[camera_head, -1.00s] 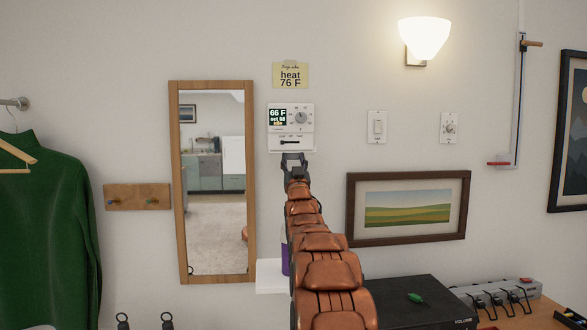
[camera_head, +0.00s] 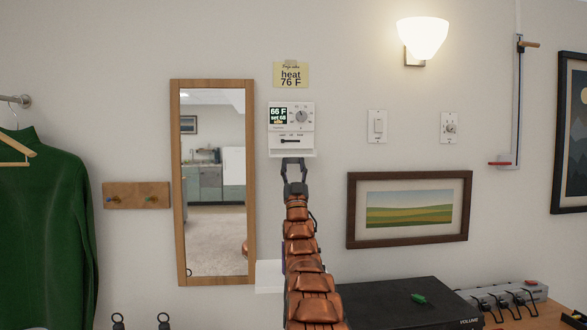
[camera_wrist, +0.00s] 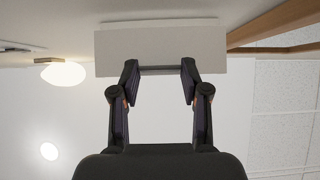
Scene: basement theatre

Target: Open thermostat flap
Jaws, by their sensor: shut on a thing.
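The white thermostat (camera_head: 291,120) hangs on the wall in the upper middle of the head view. Its screen (camera_head: 278,116) reads 66 F and set 68, with a round dial (camera_head: 302,116) to the right. The pale thermostat flap (camera_head: 291,153) forms its bottom edge. My gripper (camera_head: 294,162) reaches it from below, its two fingers on the flap's edge. In the wrist view the fingers (camera_wrist: 160,72) stand apart with a thin grey strip between them, at the edge of the white flap (camera_wrist: 118,55). How far the flap is tilted is hard to tell.
A yellow note (camera_head: 291,75) reading heat 76 F is above the thermostat. A wood-framed mirror (camera_head: 213,235) is close on the left. A landscape picture (camera_head: 410,209) and light switch (camera_head: 377,126) are right.

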